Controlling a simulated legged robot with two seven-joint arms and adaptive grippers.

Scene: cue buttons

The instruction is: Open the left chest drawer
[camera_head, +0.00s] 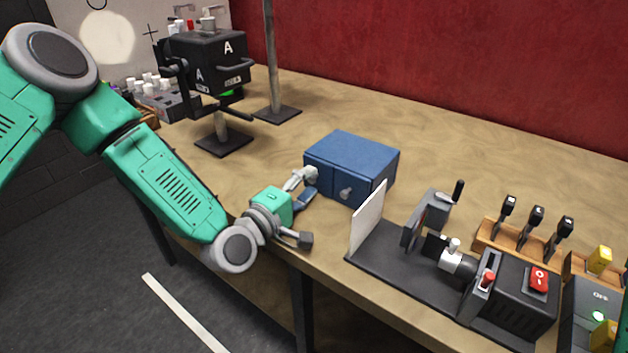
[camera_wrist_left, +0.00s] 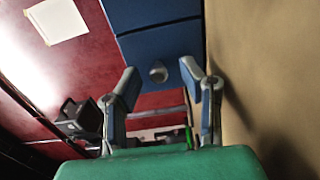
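The blue chest (camera_head: 352,160) stands on the table with two drawers side by side on its front, both flush. The right drawer's round knob (camera_head: 346,193) shows clearly. My left gripper (camera_head: 309,187) is in front of the left drawer, its fingers apart and empty. In the left wrist view the left drawer's front (camera_wrist_left: 170,42) and its grey knob (camera_wrist_left: 158,72) are just ahead of the open fingertips (camera_wrist_left: 160,74), the knob lying between their lines. I cannot tell whether a finger touches it. My right gripper is out of view.
A white upright panel (camera_head: 368,218) on a black device base stands close to the right of the chest. A black lettered box on a stand (camera_head: 212,62) and a pole base (camera_head: 277,114) are behind left. Tabletop (camera_head: 460,150) behind the chest is clear.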

